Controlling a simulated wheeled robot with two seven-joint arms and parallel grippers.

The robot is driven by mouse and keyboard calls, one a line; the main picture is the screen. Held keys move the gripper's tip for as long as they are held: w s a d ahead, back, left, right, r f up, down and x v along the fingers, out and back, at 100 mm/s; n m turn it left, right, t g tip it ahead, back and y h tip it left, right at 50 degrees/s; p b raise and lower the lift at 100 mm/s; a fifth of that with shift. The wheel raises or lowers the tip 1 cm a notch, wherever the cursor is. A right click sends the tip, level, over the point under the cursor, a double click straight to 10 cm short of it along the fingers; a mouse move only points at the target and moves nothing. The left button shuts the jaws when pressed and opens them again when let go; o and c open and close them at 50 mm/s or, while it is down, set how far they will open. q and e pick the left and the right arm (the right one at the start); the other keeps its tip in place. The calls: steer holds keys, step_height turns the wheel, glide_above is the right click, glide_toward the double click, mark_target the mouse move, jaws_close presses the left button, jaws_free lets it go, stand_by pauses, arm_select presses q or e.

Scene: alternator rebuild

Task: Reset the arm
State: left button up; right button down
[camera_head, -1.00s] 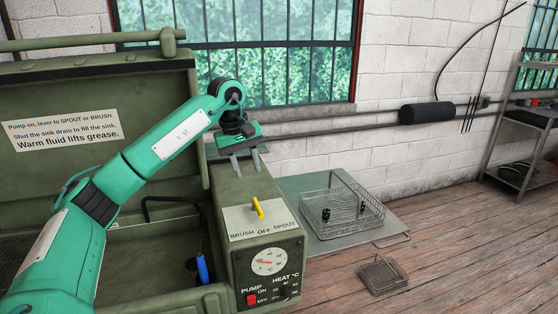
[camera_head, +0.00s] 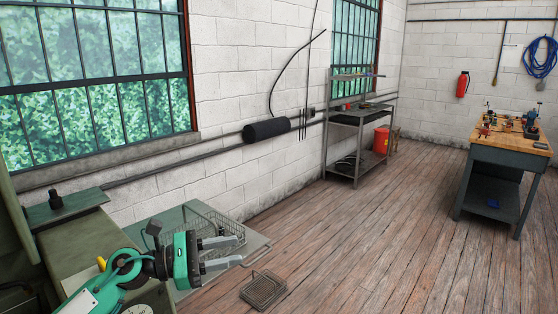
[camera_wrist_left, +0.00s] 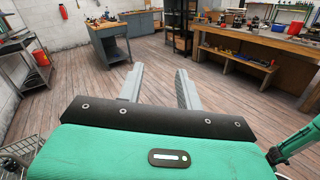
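My left gripper (camera_head: 238,251) is at the lower left of the head view, beside the green parts washer (camera_head: 75,235). Its fingers point to the right and stand apart with nothing between them. In the left wrist view its two grey fingers (camera_wrist_left: 158,80) are also spread and empty, with wood floor beyond. The yellow lever (camera_head: 101,263) on the washer shows just left of my arm. A green arm part, probably of my right arm, shows at the right edge of the left wrist view. My right gripper is not in view.
A wire basket (camera_head: 222,229) sits on the side shelf (camera_head: 255,243), partly behind my left gripper. A metal rack (camera_head: 340,150) stands by the wall and a workbench (camera_head: 500,152) at the right. The floor between is clear.

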arm_select(q)
steer(key=s+a+f+m+t+y, duration=0.3)
steer(key=a+f+m+t+y, duration=0.4)
steer(key=m, duration=0.9)
steer(key=s+a+f+m+t+y, duration=0.35)
steer(key=f+m+y, duration=0.6)
steer(key=m, duration=0.65)
steer(key=s+a+f+n+g, duration=0.1)
steer(key=s+f+n+g, duration=0.6)
steer(key=s, duration=0.5)
steer(key=s+a+f+n+g, duration=0.1)
steer(key=s+f+n+g, duration=0.35)
steer(key=s+f, duration=0.65)
step_height(320, 180, down, 28)
steer(key=s+g, duration=0.2)
steer(key=s, duration=0.1)
steer(key=s+a+f+g+y, duration=0.1)
steer(key=s+a+f, duration=0.1)
steer(key=s+f, duration=1.7)
steer(key=shift+s+a+f, duration=0.15)
steer(key=shift+a+f, duration=0.2)
steer(key=shift+f, duration=0.4)
steer(key=shift+m, duration=0.25)
